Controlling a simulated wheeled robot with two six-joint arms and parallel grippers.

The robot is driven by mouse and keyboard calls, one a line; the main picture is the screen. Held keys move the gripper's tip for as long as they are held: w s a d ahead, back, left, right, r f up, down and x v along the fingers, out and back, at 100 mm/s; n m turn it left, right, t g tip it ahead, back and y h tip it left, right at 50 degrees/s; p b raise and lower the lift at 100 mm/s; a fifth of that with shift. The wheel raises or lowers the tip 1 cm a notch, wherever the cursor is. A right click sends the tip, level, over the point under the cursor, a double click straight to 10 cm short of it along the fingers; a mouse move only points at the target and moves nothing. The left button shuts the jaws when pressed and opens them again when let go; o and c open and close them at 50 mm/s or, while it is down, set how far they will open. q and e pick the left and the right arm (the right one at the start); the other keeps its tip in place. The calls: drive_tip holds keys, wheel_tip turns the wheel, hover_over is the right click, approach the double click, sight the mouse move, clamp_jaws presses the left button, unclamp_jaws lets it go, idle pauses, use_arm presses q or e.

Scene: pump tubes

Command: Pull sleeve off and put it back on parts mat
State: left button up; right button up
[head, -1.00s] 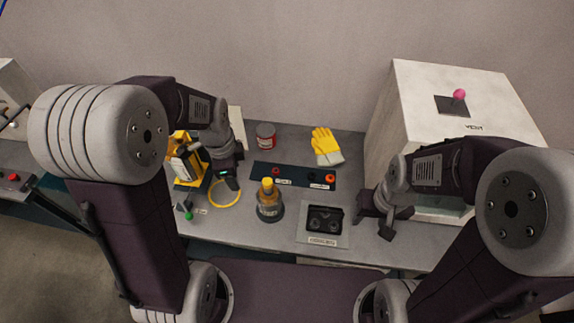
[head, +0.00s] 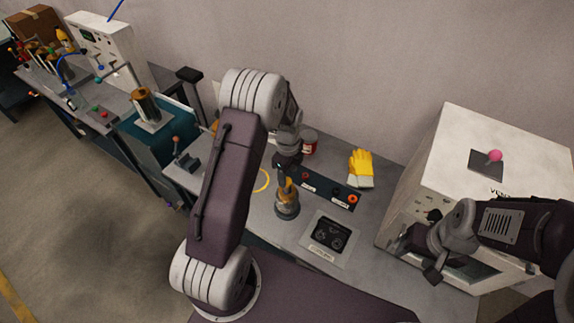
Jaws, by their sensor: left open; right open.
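A dark parts mat (head: 322,189) lies on the grey bench. It bears small labelled parts, including an orange-red round part (head: 352,198) at its right end. I cannot tell which part is the sleeve. An amber bottle-like piece (head: 286,199) on a dark round base stands upright left of the mat. My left gripper (head: 285,177) is open right at the top of the amber piece. Its yellow top is largely hidden, and I cannot tell whether the fingers touch it. My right gripper (head: 418,254) is open and empty by the white cabinet's front.
A grey plate with a black two-hole block (head: 329,235) lies right of the amber piece. A red can (head: 309,142) and yellow glove (head: 360,166) are behind the mat. A yellow ring (head: 262,180) lies left. The white cabinet (head: 450,140) stands at right.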

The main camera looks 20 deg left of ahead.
sight(288, 181)
use_arm(q)
drive_tip(key=f, duration=0.3)
drive_tip(key=f+p, duration=0.1)
drive_tip(key=f, duration=0.1)
drive_tip(key=shift+a+f, duration=0.25)
drive_tip(key=shift+a, duration=0.1)
drive_tip(key=shift+d, duration=0.3)
drive_tip(key=shift+c, duration=1.2)
drive_tip(key=c, duration=0.6)
clamp_jaws()
unclamp_jaws()
clamp_jaws()
use_arm(e)
drive_tip(key=shift+a+r, duration=0.15)
drive_tip(key=shift+r, duration=0.55)
use_arm(q)
drive_tip(key=shift+r+p, duration=0.5)
drive_tip(key=shift+r, duration=0.2)
use_arm(e)
drive_tip(key=shift+r, duration=0.55)
